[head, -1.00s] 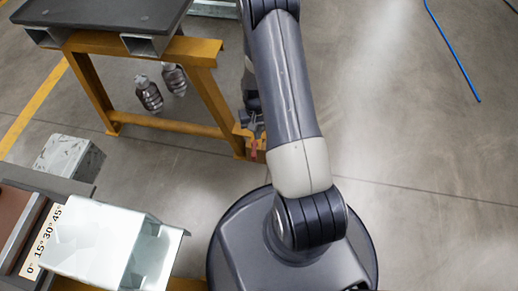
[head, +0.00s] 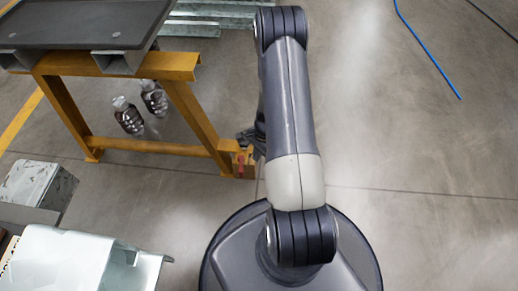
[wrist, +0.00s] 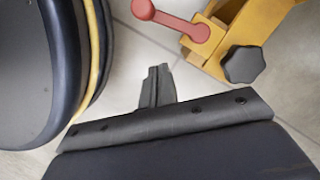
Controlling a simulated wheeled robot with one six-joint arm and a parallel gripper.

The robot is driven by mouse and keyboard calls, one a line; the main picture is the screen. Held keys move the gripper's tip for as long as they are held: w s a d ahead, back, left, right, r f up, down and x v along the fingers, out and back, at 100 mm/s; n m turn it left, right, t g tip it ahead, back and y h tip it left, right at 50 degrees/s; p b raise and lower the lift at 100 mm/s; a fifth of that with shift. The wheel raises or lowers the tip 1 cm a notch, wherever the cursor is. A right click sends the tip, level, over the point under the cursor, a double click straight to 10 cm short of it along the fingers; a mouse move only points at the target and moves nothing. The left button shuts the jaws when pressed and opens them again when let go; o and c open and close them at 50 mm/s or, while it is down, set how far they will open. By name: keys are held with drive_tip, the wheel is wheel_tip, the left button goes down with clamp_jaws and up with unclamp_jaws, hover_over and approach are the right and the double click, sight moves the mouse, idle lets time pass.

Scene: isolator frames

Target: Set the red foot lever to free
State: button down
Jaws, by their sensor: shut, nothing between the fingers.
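The red foot lever (wrist: 178,20) shows at the top of the wrist view, mounted on the yellow frame foot (wrist: 238,35) beside a black knob (wrist: 243,64). In the head view the lever (head: 240,161) is a small red piece at the foot of the yellow frame's near leg. My gripper (wrist: 157,75) is shut and empty. In the wrist view its fingertips are below and left of the lever, apart from it. In the head view my gripper (head: 250,142) is partly hidden behind my arm, close to the lever. The lever's setting marks are not visible.
The yellow frame (head: 150,146) carries a dark tabletop (head: 85,22), with two dark bottles (head: 128,116) near its legs. Grey metal parts (head: 80,258) stand at the lower left. A blue cable (head: 428,48) lies on the floor at right, where the floor is open.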

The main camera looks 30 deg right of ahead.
sight(241, 166)
drive_tip(key=shift+s+a+f+b, duration=0.15)
drive_tip(key=shift+a+f+b, duration=0.1)
drive_tip(key=shift+a, duration=0.5)
drive_tip(key=shift+s+a+f+b, duration=0.1)
drive_tip(key=shift+a+f+b, duration=0.15)
drive_tip(key=shift+a, duration=0.45)
drive_tip(key=shift+s+a+f+b, duration=0.15)
drive_tip(key=shift+a+f+b, duration=0.1)
drive_tip(key=shift+a, duration=0.5)
drive_tip(key=shift+a, duration=0.6)
drive_tip(key=shift+d, duration=0.1)
